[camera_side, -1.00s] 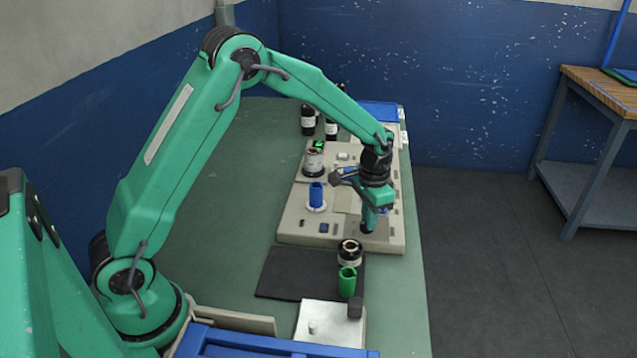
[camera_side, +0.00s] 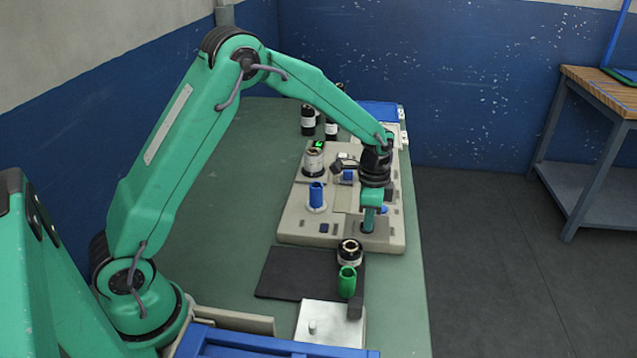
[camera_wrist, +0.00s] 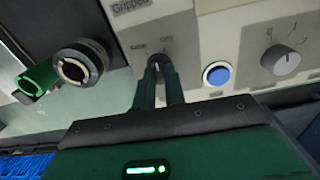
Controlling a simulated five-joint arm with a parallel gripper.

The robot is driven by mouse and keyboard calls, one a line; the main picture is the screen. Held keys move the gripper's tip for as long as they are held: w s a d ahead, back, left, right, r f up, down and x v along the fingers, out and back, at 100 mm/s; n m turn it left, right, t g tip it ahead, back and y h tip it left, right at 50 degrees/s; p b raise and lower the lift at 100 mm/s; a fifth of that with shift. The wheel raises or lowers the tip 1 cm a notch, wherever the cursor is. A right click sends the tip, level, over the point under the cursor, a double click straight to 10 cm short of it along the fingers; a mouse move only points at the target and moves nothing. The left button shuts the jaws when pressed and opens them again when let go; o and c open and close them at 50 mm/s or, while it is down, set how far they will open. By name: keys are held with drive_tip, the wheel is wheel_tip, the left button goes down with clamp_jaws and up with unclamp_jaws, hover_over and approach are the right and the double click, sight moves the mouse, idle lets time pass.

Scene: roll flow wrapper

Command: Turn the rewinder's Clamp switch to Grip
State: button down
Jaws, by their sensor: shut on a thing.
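The rewinder (camera_side: 300,228) is a beige machine on the green bench, and its panel fills the upper right of the wrist view (camera_wrist: 212,30). The Clamp switch (camera_wrist: 158,61) is a small dark knob with a small label on each side, too blurred to read surely. Part of a "Gripped" label shows above it. My gripper (camera_wrist: 160,78) has its two green fingers shut on the knob from both sides. In the side view my gripper (camera_side: 369,222) points straight down at the rewinder's near right part. The knob is hidden there, and its exact pointing is hard to tell.
A blue button (camera_wrist: 216,75) and a grey dial (camera_wrist: 281,60) sit right of the switch. A blue spindle (camera_side: 316,194) stands on the machine. A dark ringed cylinder (camera_side: 349,252) and a green tube (camera_side: 347,282) stand close in front. The bench's left side is clear.

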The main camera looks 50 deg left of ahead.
drive_tip(key=m, duration=0.5)
drive_tip(key=shift+r, duration=0.1)
drive_tip(key=shift+m, duration=0.4)
drive_tip(key=c, duration=1.5)
unclamp_jaws()
drive_tip(key=shift+o, duration=0.2)
drive_tip(key=shift+r, duration=3.9)
drive_tip(key=shift+s, duration=0.1)
